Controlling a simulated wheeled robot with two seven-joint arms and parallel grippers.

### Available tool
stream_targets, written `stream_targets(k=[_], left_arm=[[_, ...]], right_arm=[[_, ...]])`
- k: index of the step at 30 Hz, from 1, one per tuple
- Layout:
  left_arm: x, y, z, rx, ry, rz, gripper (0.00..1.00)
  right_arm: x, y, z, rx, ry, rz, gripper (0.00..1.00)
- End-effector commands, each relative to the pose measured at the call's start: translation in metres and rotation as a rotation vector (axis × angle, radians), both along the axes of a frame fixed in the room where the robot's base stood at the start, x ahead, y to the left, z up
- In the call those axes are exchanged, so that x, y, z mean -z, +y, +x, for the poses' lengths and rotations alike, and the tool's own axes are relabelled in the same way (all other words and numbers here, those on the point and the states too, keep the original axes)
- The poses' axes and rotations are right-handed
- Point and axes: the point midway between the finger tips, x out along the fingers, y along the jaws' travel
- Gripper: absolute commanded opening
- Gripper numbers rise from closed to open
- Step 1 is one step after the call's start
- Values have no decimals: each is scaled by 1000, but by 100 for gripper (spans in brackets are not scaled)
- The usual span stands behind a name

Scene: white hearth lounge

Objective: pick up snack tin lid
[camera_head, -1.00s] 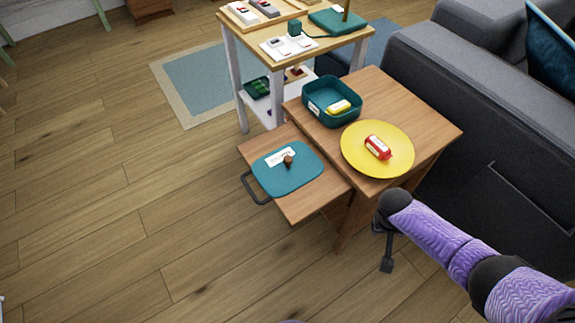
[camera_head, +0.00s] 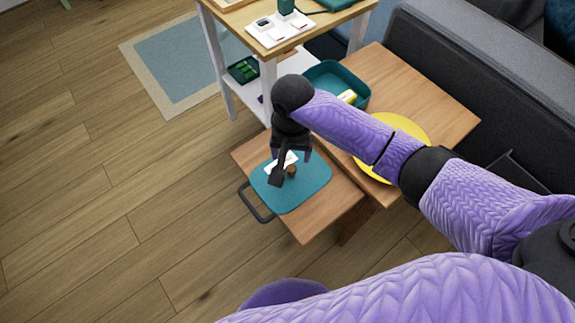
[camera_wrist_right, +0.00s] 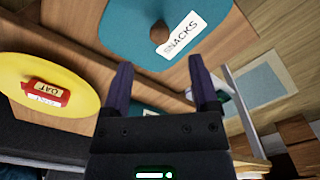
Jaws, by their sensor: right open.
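The snack tin lid (camera_head: 311,192) is a flat teal plate with rounded corners, a brown knob (camera_head: 291,170) and a white label. It lies on the pulled-out drawer or shelf of the wooden side table. In the right wrist view the lid (camera_wrist_right: 128,28) shows at the top, with its knob (camera_wrist_right: 159,32) and the label reading "SNACKS". My right gripper (camera_head: 291,172) is open and empty, above the lid near the knob; it hides part of the label in the head view. In the wrist view its fingers (camera_wrist_right: 160,82) point toward the lid, apart from the knob. My left gripper is not in view.
A teal open tin (camera_head: 358,86) with a yellow item stands on the side table (camera_head: 440,100). Beside it is a yellow plate (camera_head: 405,125), holding a red packet (camera_wrist_right: 47,93) in the wrist view. A taller shelf stands behind; a grey sofa is at right.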

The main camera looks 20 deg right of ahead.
Motion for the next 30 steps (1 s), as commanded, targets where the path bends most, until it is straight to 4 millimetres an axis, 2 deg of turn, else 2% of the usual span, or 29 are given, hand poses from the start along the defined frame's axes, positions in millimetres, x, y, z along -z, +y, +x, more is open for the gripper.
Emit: stream_targets(k=[1,5,11,13,18,20,27,29,30], left_arm=[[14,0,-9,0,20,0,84],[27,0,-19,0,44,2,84],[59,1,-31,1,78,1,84],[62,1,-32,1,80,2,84],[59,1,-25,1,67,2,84],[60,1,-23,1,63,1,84],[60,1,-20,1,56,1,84],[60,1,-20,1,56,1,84],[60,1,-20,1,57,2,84]], right_arm=[[21,-1,-1,0,8,-2,77],[40,-1,1,1,5,-1,77],[79,-2,3,0,9,-3,77],[83,-2,3,0,6,-3,77],[77,-2,4,0,0,-2,77],[77,-2,4,0,0,-2,66],[77,-2,3,0,0,-2,16],[77,-2,3,0,0,-2,3],[77,-2,3,0,0,-2,0]])
